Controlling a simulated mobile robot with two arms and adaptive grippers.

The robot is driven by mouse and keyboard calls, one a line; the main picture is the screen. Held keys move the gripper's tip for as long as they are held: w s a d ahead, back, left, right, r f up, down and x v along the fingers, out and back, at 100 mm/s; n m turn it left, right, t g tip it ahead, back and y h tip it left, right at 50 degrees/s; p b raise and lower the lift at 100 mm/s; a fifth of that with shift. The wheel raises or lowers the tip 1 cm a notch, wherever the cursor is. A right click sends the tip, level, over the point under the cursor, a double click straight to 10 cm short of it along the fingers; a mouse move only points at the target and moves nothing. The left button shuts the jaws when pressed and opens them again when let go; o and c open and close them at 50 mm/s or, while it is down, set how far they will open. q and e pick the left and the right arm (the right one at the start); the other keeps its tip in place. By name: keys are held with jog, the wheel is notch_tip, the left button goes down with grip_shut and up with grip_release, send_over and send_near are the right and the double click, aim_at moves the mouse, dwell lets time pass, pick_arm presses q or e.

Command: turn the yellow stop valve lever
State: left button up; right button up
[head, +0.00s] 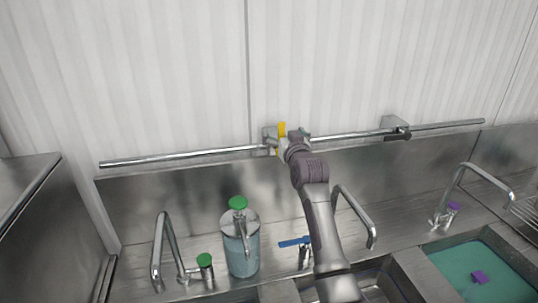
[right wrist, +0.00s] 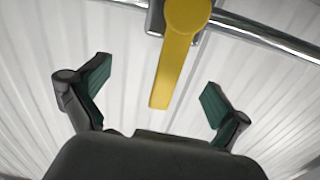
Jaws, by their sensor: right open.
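The yellow stop valve lever (head: 281,128) is on the horizontal pipe along the back wall in the head view. In the right wrist view the lever (right wrist: 174,62) is large, its round hub at the top and its flat arm pointing down between my fingers. My right gripper (right wrist: 155,90) is open, with green-padded fingers on either side of the lever and a gap to it on both sides. In the head view my right gripper (head: 293,139) is at the valve and partly hides it. My left gripper is not in view.
Below are a container with a green knob (head: 241,250), a curved faucet (head: 164,250), a blue lever (head: 294,242), and a basin of green liquid (head: 470,262) holding a purple block (head: 479,277).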

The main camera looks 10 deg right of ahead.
jog(key=shift+s+r+p, duration=0.1)
jog(key=shift+s+p, duration=0.2)
jog(key=shift+s, duration=0.1)
jog(key=s+p, duration=0.1)
jog(key=s, duration=0.3)
jog(key=shift+s+p, duration=0.25)
jog(key=shift+p, duration=0.15)
jog(key=shift+s, duration=1.3)
